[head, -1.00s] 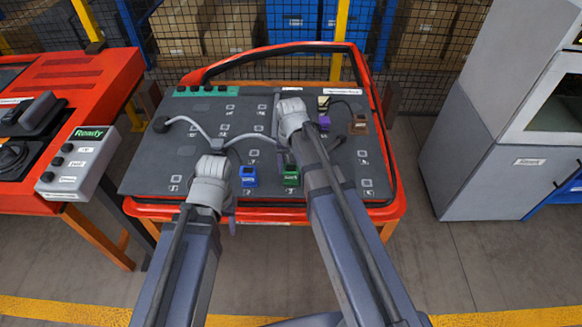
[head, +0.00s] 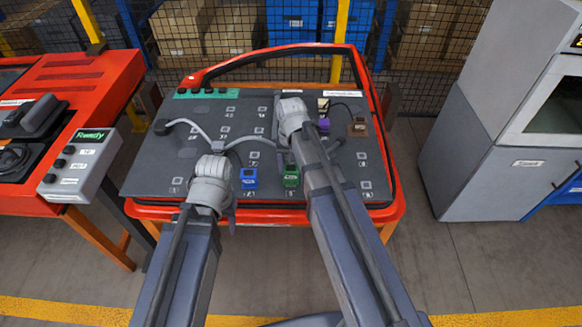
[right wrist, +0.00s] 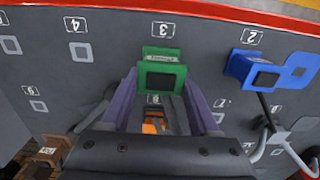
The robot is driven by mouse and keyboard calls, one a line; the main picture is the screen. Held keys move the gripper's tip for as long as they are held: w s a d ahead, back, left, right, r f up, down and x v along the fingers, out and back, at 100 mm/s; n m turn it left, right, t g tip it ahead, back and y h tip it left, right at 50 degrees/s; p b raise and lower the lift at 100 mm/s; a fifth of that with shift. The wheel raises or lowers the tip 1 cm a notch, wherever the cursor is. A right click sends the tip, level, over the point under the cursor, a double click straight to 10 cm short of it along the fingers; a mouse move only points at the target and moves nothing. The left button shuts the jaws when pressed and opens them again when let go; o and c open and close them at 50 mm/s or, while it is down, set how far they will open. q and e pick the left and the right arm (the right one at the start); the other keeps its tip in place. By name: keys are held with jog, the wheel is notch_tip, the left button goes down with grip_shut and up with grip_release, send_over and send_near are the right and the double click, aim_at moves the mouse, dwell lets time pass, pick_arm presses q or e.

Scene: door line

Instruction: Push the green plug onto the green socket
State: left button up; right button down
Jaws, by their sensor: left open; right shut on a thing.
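A green block (right wrist: 162,76) with a dark square face shows between the two purple fingers of my right gripper (right wrist: 163,88) in the right wrist view. It stands at the place marked 3 on the dark board, and the head view shows it too (head: 291,175). My right gripper is shut on this green plug. The green socket cannot be told apart from the plug, so how far they are seated is unclear. My left gripper (head: 230,212) is open near the board's front edge, left of the blue block; its fingers are mostly hidden by its wrist.
A blue block (head: 249,178) stands just left of the green one. Pale cables (head: 245,140) cross the board (head: 150,170). A red frame (head: 150,212) rims it.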

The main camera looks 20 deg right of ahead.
aim_at(291, 166)
jog(key=shift+r+p, duration=2.75)
jog(key=shift+r, duration=0.3)
pick_arm(q)
notch_tip(291, 166, up, 6)
jog(key=shift+f, duration=0.1)
pick_arm(e)
jog(key=shift+f, duration=0.1)
pick_arm(q)
jog(key=shift+w, duration=0.15)
pick_arm(e)
jog(key=shift+s, duration=0.15)
